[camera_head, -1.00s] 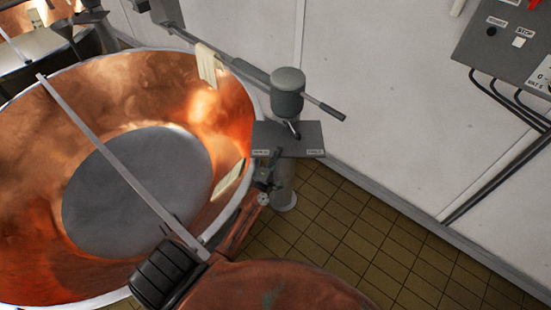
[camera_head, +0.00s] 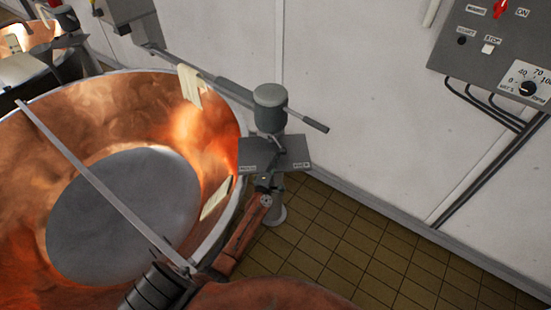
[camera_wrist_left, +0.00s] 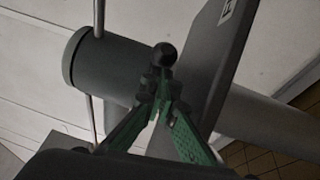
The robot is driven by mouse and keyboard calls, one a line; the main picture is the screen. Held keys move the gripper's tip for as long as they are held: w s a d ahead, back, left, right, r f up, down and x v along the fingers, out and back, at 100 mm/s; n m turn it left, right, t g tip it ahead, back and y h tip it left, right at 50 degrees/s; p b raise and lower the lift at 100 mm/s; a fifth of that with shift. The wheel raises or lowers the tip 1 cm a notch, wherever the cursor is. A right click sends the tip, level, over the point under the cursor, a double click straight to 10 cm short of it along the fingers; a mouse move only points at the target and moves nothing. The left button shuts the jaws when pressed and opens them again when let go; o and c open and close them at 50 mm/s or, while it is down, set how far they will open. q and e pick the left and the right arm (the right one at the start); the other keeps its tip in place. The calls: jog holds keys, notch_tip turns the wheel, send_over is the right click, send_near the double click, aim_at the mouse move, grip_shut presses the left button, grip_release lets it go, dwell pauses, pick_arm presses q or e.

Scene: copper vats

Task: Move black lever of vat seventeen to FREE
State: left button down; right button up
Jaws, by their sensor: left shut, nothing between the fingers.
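The grey label plate (camera_head: 288,153) sits on the post beside the copper vat, under a grey cylinder. It has a small white label at each front corner, too small to read surely. My left gripper (camera_head: 262,184) is small and dark by the plate's front edge in the head view. In the left wrist view the black ball knob (camera_wrist_left: 164,54) of the lever shows just beyond the tips of my left gripper (camera_wrist_left: 160,88). The green fingers are shut with nothing between them; contact with the knob cannot be told. The lever's stem is hidden. My right gripper is not in view.
The large copper vat (camera_head: 100,110) fills the left, with a flat bar across it. A long grey bar (camera_head: 235,88) runs behind the post. A control box (camera_head: 490,60) hangs on the white wall. Tiled floor (camera_head: 350,240) lies free to the right.

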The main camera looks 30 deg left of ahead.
aim_at(284, 161)
pick_arm(q)
jog(key=shift+w+d+r+n+g+y+p, duration=0.25)
jog(key=shift+w+d+n+y+p, duration=0.25)
jog(key=shift+w+d+n+y, duration=0.25)
jog(key=shift+w+d+f+y, duration=0.25)
jog(key=shift+w+d+y, duration=0.1)
jog(key=shift+w+d, duration=0.3)
jog(key=shift+s, duration=0.1)
jog(key=shift+s, duration=0.1)
